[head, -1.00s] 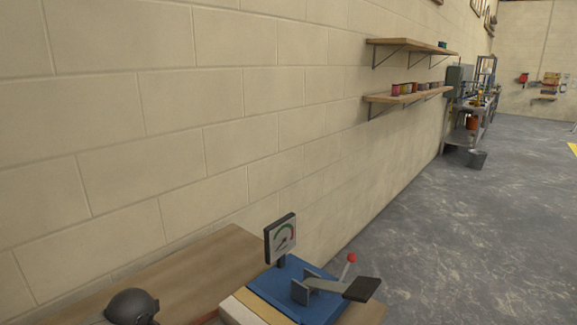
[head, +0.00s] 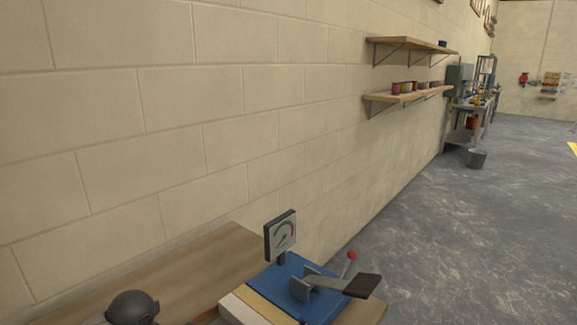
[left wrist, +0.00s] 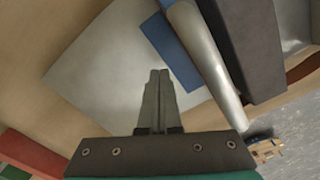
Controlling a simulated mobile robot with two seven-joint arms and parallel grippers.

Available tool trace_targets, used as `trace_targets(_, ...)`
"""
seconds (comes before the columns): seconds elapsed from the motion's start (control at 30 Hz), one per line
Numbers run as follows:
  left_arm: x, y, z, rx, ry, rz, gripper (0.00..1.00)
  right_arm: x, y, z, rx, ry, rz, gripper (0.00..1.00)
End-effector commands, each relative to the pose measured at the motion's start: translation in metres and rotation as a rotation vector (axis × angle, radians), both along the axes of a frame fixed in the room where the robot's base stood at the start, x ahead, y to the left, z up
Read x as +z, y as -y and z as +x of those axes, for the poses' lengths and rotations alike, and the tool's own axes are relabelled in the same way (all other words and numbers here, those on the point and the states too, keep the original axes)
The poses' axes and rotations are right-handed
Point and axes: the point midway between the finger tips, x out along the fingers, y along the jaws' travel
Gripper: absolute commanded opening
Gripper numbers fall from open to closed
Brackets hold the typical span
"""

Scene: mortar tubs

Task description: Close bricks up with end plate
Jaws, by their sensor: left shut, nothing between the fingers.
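My left gripper (left wrist: 158,102) is shut and empty in the left wrist view. Its fingers point toward a pale grey flat sheet (left wrist: 92,72) on a wooden surface; I cannot tell whether they touch it. A red block (left wrist: 38,155) lies at the lower left, with a green piece (left wrist: 14,172) at the corner. I cannot tell whether these are the task's bricks. No end plate can be made out with certainty. My right gripper is in neither view.
A blue strip (left wrist: 172,52), a silver cylinder (left wrist: 208,65) and a dark block (left wrist: 245,45) are close right of my left fingers.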

Motion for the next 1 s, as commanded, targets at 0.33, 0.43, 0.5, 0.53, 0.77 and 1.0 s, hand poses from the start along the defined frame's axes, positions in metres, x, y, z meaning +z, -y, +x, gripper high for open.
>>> trace_targets(0.33, -0.008, 0.0, 0.0, 0.0, 0.001, 0.0, 0.0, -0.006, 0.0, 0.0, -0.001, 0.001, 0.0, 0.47)
trace_targets(0.43, -0.01, 0.0, 0.0, 0.0, 0.001, 0.0, 0.0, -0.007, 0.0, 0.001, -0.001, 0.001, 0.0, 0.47)
trace_targets(0.5, -0.011, 0.0, 0.0, 0.0, 0.001, 0.0, 0.0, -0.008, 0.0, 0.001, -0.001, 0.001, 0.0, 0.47)
trace_targets(0.53, -0.012, 0.0, 0.0, 0.0, 0.001, 0.0, 0.0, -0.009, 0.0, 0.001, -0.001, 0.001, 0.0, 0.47)
trace_targets(0.77, -0.011, 0.0, 0.0, 0.0, 0.001, 0.0, 0.0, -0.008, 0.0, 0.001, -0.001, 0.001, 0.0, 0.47)
trace_targets(1.0, -0.004, 0.0, 0.0, 0.0, 0.001, 0.0, 0.0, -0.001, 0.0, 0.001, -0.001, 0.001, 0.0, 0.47)
